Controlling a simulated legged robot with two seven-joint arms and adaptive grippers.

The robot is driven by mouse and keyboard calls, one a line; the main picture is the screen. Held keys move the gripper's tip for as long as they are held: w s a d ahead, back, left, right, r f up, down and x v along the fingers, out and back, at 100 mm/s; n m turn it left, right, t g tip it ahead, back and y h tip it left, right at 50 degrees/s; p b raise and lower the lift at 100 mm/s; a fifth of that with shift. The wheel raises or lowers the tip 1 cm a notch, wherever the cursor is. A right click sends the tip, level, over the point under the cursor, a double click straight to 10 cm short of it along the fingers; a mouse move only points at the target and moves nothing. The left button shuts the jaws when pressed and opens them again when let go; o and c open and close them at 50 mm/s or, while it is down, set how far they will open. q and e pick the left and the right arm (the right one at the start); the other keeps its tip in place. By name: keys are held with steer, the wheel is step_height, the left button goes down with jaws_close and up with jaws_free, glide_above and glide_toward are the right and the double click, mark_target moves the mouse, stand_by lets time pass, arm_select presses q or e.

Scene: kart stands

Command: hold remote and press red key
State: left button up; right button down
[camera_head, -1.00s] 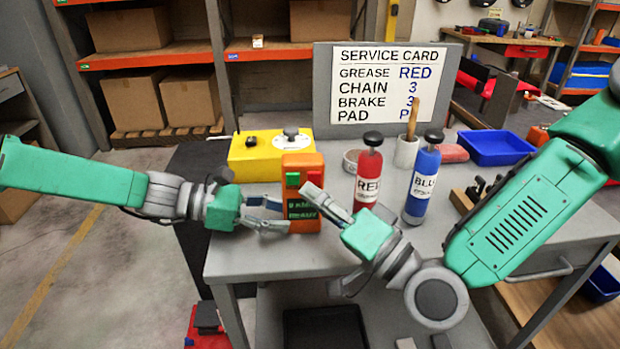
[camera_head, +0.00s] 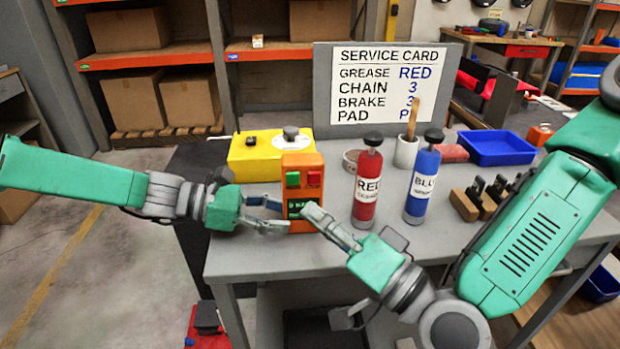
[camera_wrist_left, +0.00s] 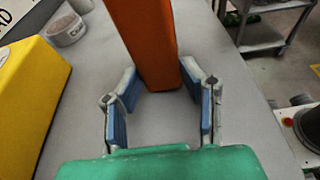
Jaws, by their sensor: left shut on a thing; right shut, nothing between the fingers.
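The orange remote (camera_head: 302,160) stands upright near the table's left edge. My left gripper (camera_head: 284,214) is shut on the lower part of the remote from the left, with a finger on either side in the left wrist view (camera_wrist_left: 165,85). My right gripper (camera_head: 311,209) is shut and empty. Its tips are below the keys, overlapping the remote's lower right and hiding part of its dark display; I cannot tell whether they touch.
A red bottle (camera_head: 367,190) and a blue bottle (camera_head: 421,190) stand right of the remote. A yellow box (camera_head: 250,160) sits behind it, and the service card board (camera_head: 325,90) rises at the back. Bare tabletop (camera_head: 250,258) lies in front.

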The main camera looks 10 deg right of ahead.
arm_select(q)
steer(key=o, duration=1.2)
steer(key=shift+c, duration=0.2)
